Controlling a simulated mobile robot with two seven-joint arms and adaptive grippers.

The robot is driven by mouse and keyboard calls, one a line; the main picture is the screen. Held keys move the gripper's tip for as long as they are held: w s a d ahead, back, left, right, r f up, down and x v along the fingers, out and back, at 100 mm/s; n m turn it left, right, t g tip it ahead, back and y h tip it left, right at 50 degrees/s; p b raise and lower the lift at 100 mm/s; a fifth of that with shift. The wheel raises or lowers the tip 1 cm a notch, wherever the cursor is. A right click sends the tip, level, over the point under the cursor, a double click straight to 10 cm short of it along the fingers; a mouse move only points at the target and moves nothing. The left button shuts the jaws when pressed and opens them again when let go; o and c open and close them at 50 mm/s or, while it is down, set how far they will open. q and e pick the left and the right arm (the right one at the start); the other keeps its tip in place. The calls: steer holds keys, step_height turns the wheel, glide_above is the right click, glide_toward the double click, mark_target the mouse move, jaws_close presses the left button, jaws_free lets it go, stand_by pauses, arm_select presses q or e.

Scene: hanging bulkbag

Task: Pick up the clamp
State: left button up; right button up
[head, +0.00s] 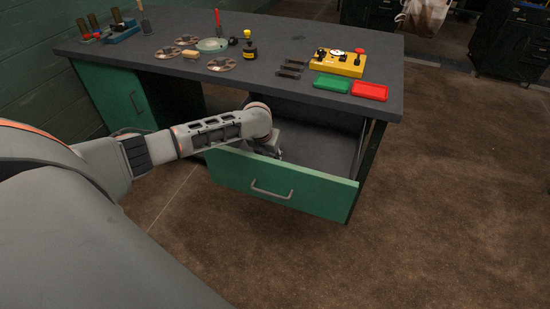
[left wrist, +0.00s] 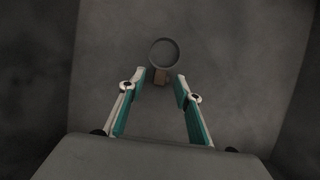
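In the left wrist view a grey ring (left wrist: 164,53) with a small brown block (left wrist: 161,77) at its near side lies on the drawer floor; it looks like the clamp. My left gripper (left wrist: 160,82) is open. Its fingertips lie on either side of the brown block in the picture, and the ring is just beyond them. I cannot tell the height left between fingertips and floor. In the head view my left arm reaches into the open drawer (head: 285,181); the gripper there is mostly hidden behind the arm and drawer front, and the clamp is hidden. My right gripper is not in view.
The green drawer front with its handle and the drawer walls surround my left gripper. The dark tabletop (head: 300,45) overhangs the drawer's back. On it are a yellow box (head: 338,64), a green tray (head: 332,82) and a red tray (head: 369,91). Floor to the right is clear.

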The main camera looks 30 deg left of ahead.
arm_select(q)
steer(key=shift+w+a+f, duration=0.1)
steer(key=shift+w+f, duration=0.1)
steer(key=shift+f, duration=0.25)
steer(key=shift+r, duration=0.1)
jaws_close()
